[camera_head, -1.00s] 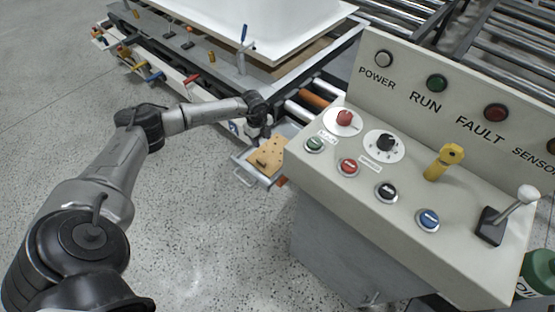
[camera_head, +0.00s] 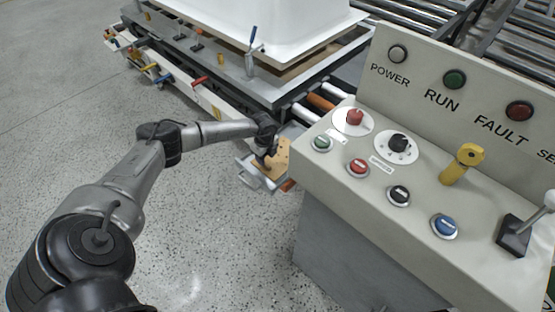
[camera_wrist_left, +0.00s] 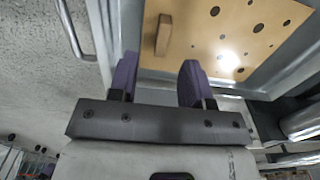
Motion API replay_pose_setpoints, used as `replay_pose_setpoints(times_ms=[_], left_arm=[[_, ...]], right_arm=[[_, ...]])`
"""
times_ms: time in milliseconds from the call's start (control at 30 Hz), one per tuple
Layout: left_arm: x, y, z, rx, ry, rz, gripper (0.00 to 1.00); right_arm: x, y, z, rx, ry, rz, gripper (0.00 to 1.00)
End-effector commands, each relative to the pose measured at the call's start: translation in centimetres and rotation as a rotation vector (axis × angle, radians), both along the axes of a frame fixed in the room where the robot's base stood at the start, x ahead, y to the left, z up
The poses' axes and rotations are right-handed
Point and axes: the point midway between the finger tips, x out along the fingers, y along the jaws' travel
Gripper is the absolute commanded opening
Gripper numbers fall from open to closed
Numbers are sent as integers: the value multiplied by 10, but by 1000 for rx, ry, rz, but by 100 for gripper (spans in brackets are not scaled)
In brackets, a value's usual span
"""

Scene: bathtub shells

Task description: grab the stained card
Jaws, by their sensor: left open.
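The stained card is a tan board with dark round spots (camera_head: 284,158), lying in a shallow metal tray (camera_head: 247,180) beside the control panel. In the left wrist view the stained card (camera_wrist_left: 225,35) fills the upper part, with a small wooden block (camera_wrist_left: 164,35) standing on it. My left gripper (camera_head: 266,162) is over the card in the head view and hides part of it. Its two purple fingers (camera_wrist_left: 157,78) are apart with nothing between them, pointing toward the block and card. Whether the fingertips touch the card cannot be told. My right gripper is not in view.
The control panel (camera_head: 345,185), with knobs, buttons and a yellow key-like handle (camera_head: 463,163), stands close to the tray's right. A white tub (camera_head: 290,22) sits on the conveyor frame behind. A metal handle (camera_wrist_left: 75,30) shows at the tray's side. Open floor lies left.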

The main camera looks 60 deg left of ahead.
Motion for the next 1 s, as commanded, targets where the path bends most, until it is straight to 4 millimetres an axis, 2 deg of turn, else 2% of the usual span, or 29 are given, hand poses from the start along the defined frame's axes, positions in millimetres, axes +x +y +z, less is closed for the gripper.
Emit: replay_pose_setpoints(times_ms=[333, 633, 1000], left_arm=[[2, 3, -45, -1, 2, -1, 45], [2, 4, -47, -1, 0, 0, 45], [2, 4, -47, -1, 0, 0, 10]], right_arm=[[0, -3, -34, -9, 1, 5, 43], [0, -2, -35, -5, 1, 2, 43], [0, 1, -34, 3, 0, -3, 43]])
